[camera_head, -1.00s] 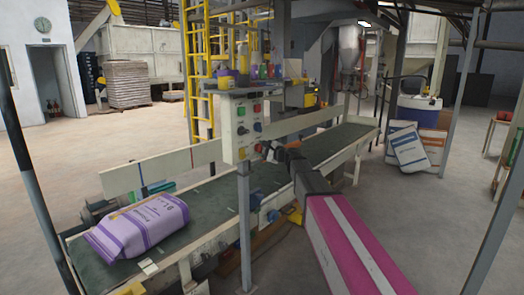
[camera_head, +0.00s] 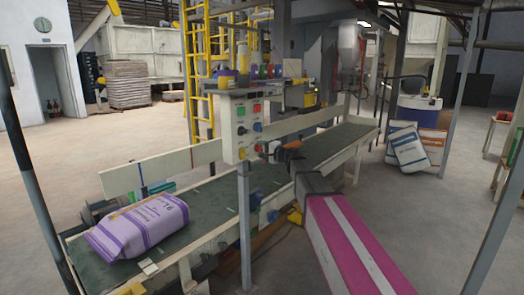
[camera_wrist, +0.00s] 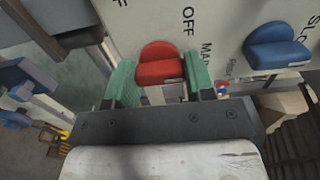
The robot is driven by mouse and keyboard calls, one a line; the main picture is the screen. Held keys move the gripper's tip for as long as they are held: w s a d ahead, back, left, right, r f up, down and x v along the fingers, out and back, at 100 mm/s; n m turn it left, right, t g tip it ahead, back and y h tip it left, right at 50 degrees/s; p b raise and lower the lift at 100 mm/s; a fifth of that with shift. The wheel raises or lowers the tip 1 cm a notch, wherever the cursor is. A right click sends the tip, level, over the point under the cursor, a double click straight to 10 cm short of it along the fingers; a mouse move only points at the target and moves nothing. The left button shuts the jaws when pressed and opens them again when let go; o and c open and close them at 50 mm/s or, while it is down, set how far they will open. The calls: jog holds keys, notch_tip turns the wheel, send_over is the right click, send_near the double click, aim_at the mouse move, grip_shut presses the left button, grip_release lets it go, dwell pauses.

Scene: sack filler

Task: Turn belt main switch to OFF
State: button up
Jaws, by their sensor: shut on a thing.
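The control panel (camera_head: 242,130) is a pale box on a grey post beside the conveyor belt, with coloured buttons and knobs. In the wrist view, a red rotary knob (camera_wrist: 160,64) sits on the pale panel face. The printed word "OFF" shows just above it, with a partly hidden "MA..." label to its right. My gripper (camera_wrist: 161,76) has its green fingertips on either side of the red knob and is shut on it. I cannot tell exactly where the knob points.
A blue knob (camera_wrist: 277,46) labelled "SLO..." is right of the red one in the wrist view. A purple and white sack (camera_head: 137,228) lies on the conveyor belt (camera_head: 210,200). Several bottles stand on the panel's top shelf.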

jog(key=shift+s, duration=0.1)
jog(key=o, duration=0.9)
jog(key=v, duration=1)
jog(key=shift+s+d, duration=0.25)
jog(key=shift+d, duration=0.05)
